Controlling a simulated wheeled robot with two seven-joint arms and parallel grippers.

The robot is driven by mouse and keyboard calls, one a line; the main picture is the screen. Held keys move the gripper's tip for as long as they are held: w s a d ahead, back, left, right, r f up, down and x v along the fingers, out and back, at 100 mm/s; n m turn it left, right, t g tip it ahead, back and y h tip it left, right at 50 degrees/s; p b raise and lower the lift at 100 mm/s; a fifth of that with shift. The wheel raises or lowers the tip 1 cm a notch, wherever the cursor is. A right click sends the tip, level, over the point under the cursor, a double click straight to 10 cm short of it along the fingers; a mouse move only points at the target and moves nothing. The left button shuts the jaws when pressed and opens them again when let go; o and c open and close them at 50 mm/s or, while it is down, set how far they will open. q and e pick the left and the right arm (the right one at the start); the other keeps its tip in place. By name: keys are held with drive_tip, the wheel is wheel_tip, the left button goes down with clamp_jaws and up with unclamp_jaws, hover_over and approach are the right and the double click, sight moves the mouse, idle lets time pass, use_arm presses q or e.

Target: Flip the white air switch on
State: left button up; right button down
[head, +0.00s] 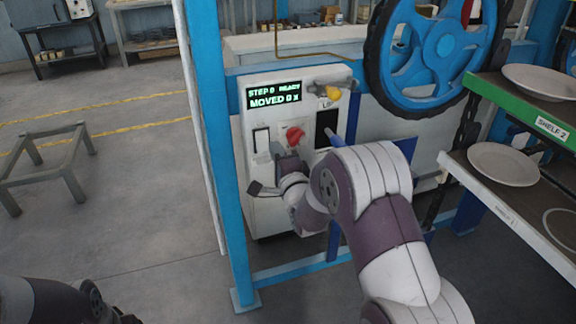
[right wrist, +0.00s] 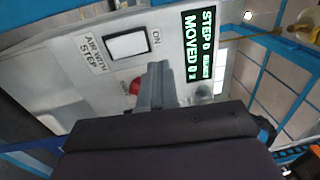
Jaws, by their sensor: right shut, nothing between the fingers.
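The white air switch (head: 261,139) is a pale rectangular rocker in a dark frame, on the left of the control panel's front. In the right wrist view the switch (right wrist: 127,44) shows beside the word ON and a label that seems to read "AIR WITH STEP". My right gripper (head: 277,151) is shut and empty, just below and right of the switch and close to the red knob (head: 294,136). In the right wrist view my shut fingers (right wrist: 160,68) point toward the panel, to the right of the switch. I cannot tell whether they touch the panel.
The display (head: 274,95) reads "STEP 0 READY, MOVED 0". A blue post (head: 215,130) stands left of the panel. Shelves with plates (head: 503,164) are at the right.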

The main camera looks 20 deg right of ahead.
use_arm(q)
drive_tip(key=shift+w+a+f, duration=0.1)
drive_tip(key=shift+w+f, duration=0.1)
drive_tip(key=shift+w, duration=0.05)
use_arm(e)
drive_tip(key=s, duration=0.5)
drive_tip(key=shift+r, duration=0.35)
drive_tip(key=shift+s, duration=0.1)
